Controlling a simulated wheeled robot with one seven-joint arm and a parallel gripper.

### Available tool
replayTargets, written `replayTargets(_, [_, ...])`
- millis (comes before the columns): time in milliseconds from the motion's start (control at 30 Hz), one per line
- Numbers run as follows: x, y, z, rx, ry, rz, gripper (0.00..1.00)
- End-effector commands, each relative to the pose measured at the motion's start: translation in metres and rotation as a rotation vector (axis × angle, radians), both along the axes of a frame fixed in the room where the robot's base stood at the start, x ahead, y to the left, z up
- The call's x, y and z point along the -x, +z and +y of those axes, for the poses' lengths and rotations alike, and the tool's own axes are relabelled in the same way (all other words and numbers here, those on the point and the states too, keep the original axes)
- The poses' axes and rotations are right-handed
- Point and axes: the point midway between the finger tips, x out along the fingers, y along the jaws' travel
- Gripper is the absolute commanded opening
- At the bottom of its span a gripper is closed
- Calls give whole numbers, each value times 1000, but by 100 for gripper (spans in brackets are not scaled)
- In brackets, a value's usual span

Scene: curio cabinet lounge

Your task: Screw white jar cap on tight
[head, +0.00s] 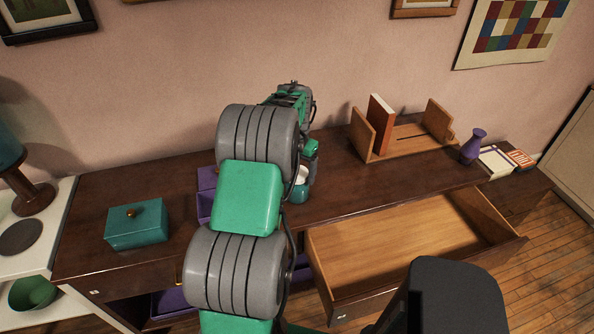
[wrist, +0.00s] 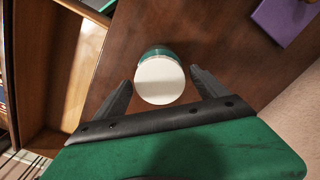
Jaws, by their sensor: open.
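In the wrist view, the jar's white cap (wrist: 159,80) is seen from above, with the teal jar (wrist: 157,51) under it on the dark wooden cabinet top. My gripper (wrist: 160,82) is open, with one dark finger on each side of the cap and a gap to both. In the head view, the jar (head: 300,189) shows only in part behind my arm, with a bit of its white cap (head: 303,174) visible. My gripper's fingers are hidden there. I cannot tell how tightly the cap sits.
An open, empty drawer (head: 410,248) juts from the cabinet front. A teal box (head: 136,224) stands left on the top. A book rack (head: 400,136), a purple vase (head: 473,146) and a notepad (head: 497,161) stand right. A purple tray (head: 205,206) is partly behind my arm.

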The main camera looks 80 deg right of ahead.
Motion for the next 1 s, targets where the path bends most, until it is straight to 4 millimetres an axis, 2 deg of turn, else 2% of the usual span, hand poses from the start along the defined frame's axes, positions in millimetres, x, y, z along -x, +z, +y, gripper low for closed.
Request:
replayTargets(433, [0, 0, 0, 0, 496, 0, 83])
replayTargets(700, [0, 0, 0, 0, 557, 0, 83])
replayTargets(1000, [0, 0, 0, 0, 554, 0, 60])
